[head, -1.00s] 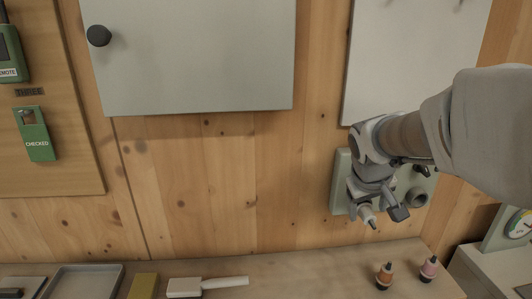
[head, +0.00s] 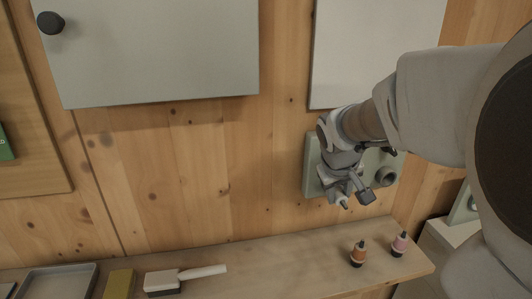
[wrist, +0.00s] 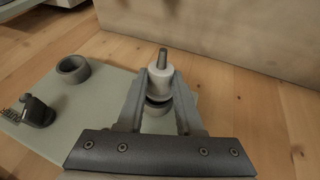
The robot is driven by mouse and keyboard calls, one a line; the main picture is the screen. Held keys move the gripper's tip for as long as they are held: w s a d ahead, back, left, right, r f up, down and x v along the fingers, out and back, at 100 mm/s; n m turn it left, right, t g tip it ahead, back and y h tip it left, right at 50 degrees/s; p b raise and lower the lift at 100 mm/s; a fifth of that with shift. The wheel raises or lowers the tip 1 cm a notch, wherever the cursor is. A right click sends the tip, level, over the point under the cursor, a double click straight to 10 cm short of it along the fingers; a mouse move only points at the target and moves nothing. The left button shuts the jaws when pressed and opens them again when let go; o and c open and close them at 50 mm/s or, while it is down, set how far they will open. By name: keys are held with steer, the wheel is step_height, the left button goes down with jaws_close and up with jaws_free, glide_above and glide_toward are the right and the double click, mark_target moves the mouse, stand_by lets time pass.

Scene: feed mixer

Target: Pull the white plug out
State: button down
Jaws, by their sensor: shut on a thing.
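The white plug (wrist: 159,78) has a grey tip and sits between the fingers of my gripper (wrist: 160,88) in the wrist view. My gripper is shut on it. A dark ring (wrist: 158,106) shows just below the plug, between the fingers; I cannot tell whether the plug is still seated in it. The grey-green panel (wrist: 110,110) lies behind. In the head view my gripper (head: 345,190) is in front of the wall panel (head: 312,170), and the plug's pale end (head: 342,203) shows below the fingers.
The panel also carries a grey open ring (wrist: 72,69) and a dark fitting (wrist: 38,112). A white-handled brush (head: 180,279), a yellow block (head: 118,284) and a tray (head: 58,281) lie further left.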

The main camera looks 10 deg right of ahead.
steer(key=c, duration=1.2)
jaws_free()
jaws_close()
steer(key=shift+s, duration=0.6)
steer(key=shift+s, duration=0.15)
steer(key=shift+s, duration=0.25)
steer(key=shift+s, duration=0.1)
steer(key=s, duration=0.3)
steer(key=s+b, duration=0.1)
steer(key=shift+s+d+f, duration=0.15)
steer(key=shift+s+f, duration=0.15)
steer(key=shift+s, duration=0.1)
